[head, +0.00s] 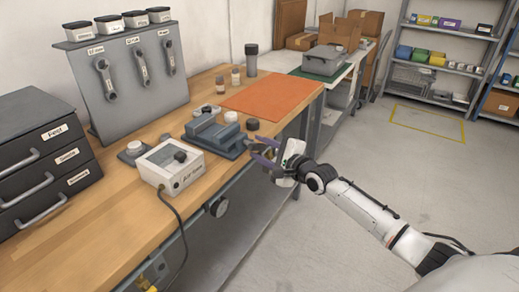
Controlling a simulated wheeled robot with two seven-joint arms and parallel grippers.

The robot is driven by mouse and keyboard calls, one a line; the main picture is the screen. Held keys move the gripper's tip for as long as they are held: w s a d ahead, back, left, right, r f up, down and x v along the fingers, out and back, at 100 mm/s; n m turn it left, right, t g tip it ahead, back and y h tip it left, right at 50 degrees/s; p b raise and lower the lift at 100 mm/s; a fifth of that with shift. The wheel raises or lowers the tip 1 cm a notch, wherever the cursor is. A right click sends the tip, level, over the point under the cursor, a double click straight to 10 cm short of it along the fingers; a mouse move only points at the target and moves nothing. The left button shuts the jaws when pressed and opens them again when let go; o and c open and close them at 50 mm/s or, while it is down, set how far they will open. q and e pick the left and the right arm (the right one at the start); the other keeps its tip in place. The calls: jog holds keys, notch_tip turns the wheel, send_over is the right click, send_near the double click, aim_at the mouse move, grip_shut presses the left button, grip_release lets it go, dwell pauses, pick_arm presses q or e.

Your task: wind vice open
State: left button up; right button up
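The blue-grey vice (214,136) sits on the wooden bench near its front edge, behind a white control box. Its jaws are at the upper left, and its body reaches toward the bench edge. My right gripper (257,149) comes in from the right, at the vice's front end just off the bench edge. My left gripper is not in view.
A white control box (171,163) with a cable stands left of the vice. A tool panel (130,75) and black drawers (42,150) stand at left. The floor at right is open.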

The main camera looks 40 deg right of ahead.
jog(key=shift+w, duration=0.35)
jog(key=shift+c, duration=0.4)
grip_shut()
jog(key=shift+f, duration=0.1)
